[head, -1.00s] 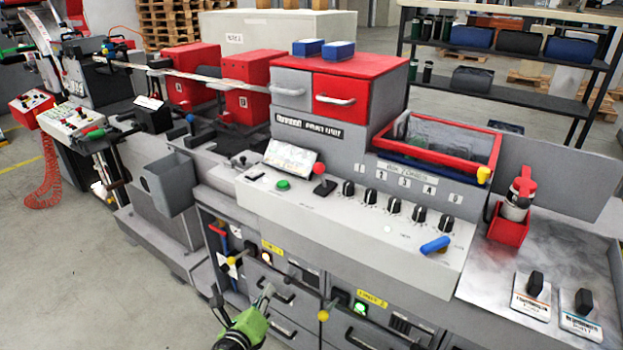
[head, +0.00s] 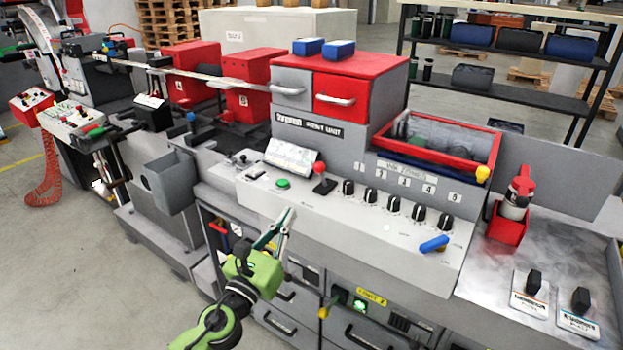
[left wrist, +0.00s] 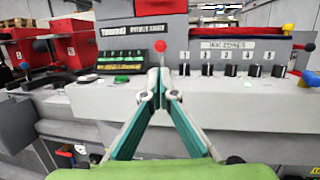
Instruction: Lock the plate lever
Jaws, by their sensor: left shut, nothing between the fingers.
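No lever is readably marked as the plate lever. Candidates are the lever with a red ball knob (head: 322,169) on the sloped grey panel, the blue handle (head: 434,243) at the panel's right end, and the yellow knob (head: 483,174) by the red-rimmed tray. My left gripper (head: 275,226) is in front of the panel's lower front edge, fingers together and empty, pointing up and slightly right. In the left wrist view its fingertips (left wrist: 160,76) meet just below the red knob (left wrist: 160,46) in the picture; the blue handle (left wrist: 309,79) is far right. My right gripper is out of view.
A row of black dials (head: 393,204) and a green button (head: 283,183) share the panel. A grey bin (head: 172,182) hangs left of my gripper. Drawers and a yellow knob (head: 323,313) lie below the panel. Open floor (head: 90,290) is at the left.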

